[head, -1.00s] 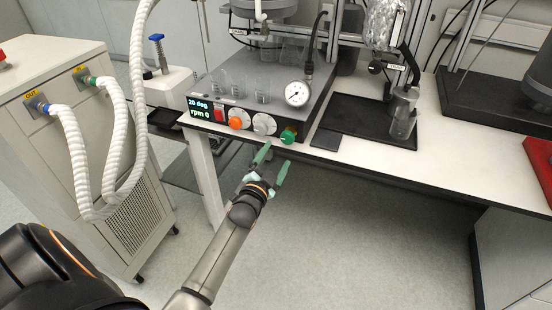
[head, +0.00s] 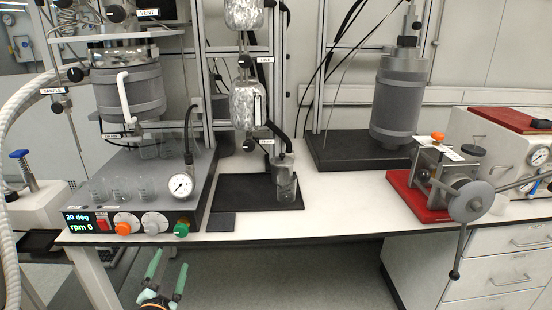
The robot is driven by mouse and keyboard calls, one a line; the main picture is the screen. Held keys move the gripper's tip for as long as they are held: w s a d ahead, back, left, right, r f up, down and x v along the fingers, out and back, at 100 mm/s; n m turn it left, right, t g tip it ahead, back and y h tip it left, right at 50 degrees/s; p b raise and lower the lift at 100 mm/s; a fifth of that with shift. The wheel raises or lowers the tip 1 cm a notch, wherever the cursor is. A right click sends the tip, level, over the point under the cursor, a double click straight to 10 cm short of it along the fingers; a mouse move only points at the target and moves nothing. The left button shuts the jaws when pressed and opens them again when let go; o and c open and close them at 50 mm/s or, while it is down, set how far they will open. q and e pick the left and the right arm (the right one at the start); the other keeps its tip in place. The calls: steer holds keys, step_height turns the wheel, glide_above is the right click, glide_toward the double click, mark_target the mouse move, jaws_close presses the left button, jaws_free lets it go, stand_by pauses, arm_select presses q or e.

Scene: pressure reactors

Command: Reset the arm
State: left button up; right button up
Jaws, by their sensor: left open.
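My left gripper (head: 165,276) shows at the bottom left of the head view, with two green fingers apart and nothing between them. It is in front of and below the bench edge, under the control box (head: 60,229). The box carries a display reading 20 deg and rpm 0, a red switch, and orange, grey and green knobs (head: 181,229). The fingers are apart from the green knob. My right gripper is out of the view.
A gauge (head: 181,186) and several glass beakers stand on the box. A glass vessel (head: 285,182) stands on a black tray (head: 230,188). A grey cylinder (head: 398,95) and a device on a red base (head: 404,191) are further right. The white bench (head: 335,205) is clear between them.

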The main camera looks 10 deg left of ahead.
arm_select(q)
steer(key=s+d+f+n+g+h, duration=0.1)
steer(key=s+d+f+g+h, duration=0.1)
steer(key=s+d+f, duration=0.3)
steer(key=s+d+f+n+g+h+p, duration=0.1)
steer(key=s+d+f, duration=0.4)
steer(key=s, duration=0.8)
steer(key=s+d+f+n+g+h, duration=0.2)
steer(key=s+d+f+g, duration=0.3)
steer(key=s+d, duration=0.3)
steer(key=shift+s+d+f+h, duration=0.4)
steer(key=shift+s+h, duration=0.2)
steer(key=shift+s, duration=0.2)
